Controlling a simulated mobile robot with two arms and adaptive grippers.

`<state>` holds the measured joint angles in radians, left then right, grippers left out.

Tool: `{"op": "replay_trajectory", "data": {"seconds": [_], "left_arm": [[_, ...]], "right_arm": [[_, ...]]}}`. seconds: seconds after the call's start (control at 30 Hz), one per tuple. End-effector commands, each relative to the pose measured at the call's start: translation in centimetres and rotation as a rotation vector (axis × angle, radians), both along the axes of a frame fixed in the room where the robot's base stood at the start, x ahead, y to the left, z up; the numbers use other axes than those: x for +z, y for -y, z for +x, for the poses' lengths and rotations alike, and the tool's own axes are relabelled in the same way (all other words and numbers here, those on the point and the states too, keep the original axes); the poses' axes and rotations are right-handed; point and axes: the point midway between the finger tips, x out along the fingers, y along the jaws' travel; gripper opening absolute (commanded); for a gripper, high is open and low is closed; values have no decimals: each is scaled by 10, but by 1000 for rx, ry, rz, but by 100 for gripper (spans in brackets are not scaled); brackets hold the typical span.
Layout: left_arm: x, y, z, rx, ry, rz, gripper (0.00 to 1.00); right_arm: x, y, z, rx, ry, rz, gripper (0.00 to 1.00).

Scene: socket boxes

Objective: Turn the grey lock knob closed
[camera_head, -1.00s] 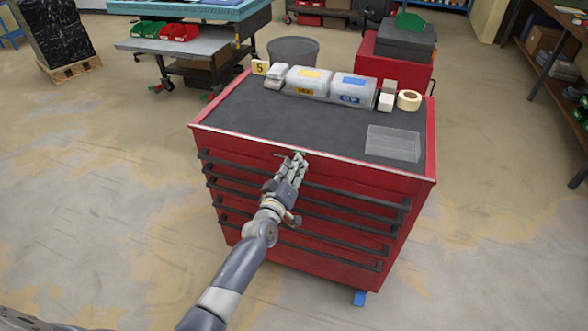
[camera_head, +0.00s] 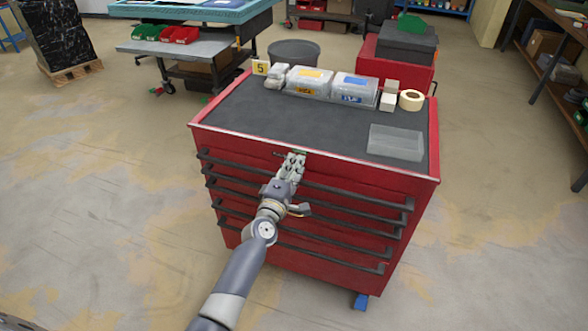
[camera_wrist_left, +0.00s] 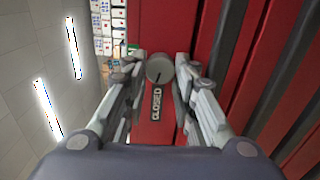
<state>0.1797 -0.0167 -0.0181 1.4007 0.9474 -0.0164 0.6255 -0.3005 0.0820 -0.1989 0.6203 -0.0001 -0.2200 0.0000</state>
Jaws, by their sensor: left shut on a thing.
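The grey lock knob (camera_wrist_left: 159,69) is round with a dark line on its face. It sits on the red front of the tool cabinet (camera_head: 240,147), near the top edge. A "CLOSED" label (camera_wrist_left: 156,104) shows beside it in the left wrist view, and the knob's line points roughly toward that label. My left gripper (camera_wrist_left: 160,77) has one finger on each side of the knob and is shut on it. In the head view my left gripper (camera_head: 293,157) is at the cabinet's upper front and hides the knob. My right gripper is in neither view.
Several dark drawer handles (camera_head: 345,195) stick out from the cabinet front below the gripper. On the cabinet top stand clear boxes (camera_head: 307,82), a tape roll (camera_head: 411,100) and a clear tray (camera_head: 396,142). The floor around the cabinet is free.

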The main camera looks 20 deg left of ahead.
Motion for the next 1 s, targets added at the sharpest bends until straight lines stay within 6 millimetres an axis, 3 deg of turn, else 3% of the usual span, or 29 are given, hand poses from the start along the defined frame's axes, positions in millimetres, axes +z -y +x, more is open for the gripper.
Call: {"op": "replay_trajectory", "data": {"seconds": [0.3,0.83,0.87,0.9,0.93,1.0], "left_arm": [[-2,0,0,0,-6,-111,2],[-2,0,0,0,-7,-130,2],[-2,0,0,0,-7,-130,32],[-2,0,0,0,-7,-130,41],[-2,0,0,0,-7,-129,46],[-2,0,0,0,-7,-129,46]], "right_arm": [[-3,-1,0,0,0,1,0],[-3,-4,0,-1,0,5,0],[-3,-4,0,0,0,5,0],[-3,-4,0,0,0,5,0],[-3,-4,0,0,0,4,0],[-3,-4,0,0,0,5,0]]}}
